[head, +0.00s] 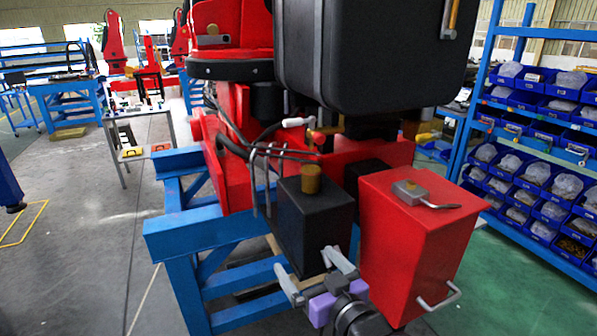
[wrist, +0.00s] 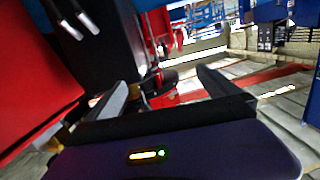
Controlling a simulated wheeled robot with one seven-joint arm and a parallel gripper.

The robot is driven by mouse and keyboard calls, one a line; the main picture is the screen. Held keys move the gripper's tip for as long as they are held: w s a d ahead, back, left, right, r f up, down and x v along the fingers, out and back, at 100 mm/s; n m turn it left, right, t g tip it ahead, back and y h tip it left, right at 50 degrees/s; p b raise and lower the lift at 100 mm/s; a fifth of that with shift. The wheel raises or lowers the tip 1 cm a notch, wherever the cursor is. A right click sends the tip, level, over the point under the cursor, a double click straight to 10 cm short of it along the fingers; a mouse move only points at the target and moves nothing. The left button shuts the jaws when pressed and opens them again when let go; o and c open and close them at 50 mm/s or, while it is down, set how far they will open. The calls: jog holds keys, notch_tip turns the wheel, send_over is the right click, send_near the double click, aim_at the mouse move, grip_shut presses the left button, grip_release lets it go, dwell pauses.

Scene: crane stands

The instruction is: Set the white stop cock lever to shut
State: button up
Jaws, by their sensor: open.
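The white stop cock lever (head: 298,122) points left from a small brass-coloured valve (head: 318,137) on the red crane body, below the big black box. In the head view my gripper (head: 314,273) is low and in front, well below the lever and apart from it. Its two grey fingers are spread with nothing between them. The wrist view shows the same open fingers (wrist: 163,88). Two pale rods (wrist: 72,20) show at its upper left; I cannot tell what they are. I cannot identify the lever in the wrist view.
A black tank (head: 315,225) with a brass cap and a red tank (head: 410,245) with grey handles stand close to my gripper. Bent grey pipes (head: 268,165) lie below the lever. A blue frame (head: 190,225) supports the crane. Open floor (head: 75,220) lies left; bin shelving (head: 540,150) stands right.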

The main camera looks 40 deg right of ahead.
jog(key=w+d+r, duration=0.6)
jog(key=w+r, duration=0.1)
jog(key=r, duration=0.2)
jog(key=h, duration=0.1)
send_near(301, 121)
jog(key=w+f, duration=0.2)
jog(key=w, duration=0.1)
jog(key=shift+t, duration=0.4)
jog(key=shift+d+p+x, duration=0.2)
jog(key=shift+p+x, duration=0.15)
jog(key=shift+x, duration=0.9)
jog(key=shift+d+p+x, duration=0.15)
jog(key=shift+p+x, duration=0.2)
jog(key=shift+x, duration=0.9)
jog(key=shift+d+p+x, duration=0.2)
jog(key=shift+p+x, duration=0.15)
jog(key=shift+x, duration=0.9)
jog(key=shift+s+r, duration=0.15)
jog(key=shift+r, duration=0.05)
jog(key=c, duration=2.1)
jog(key=shift+o, duration=0.2)
jog(key=shift+m+h, duration=0.3)
jog(key=shift+h, duration=0.1)
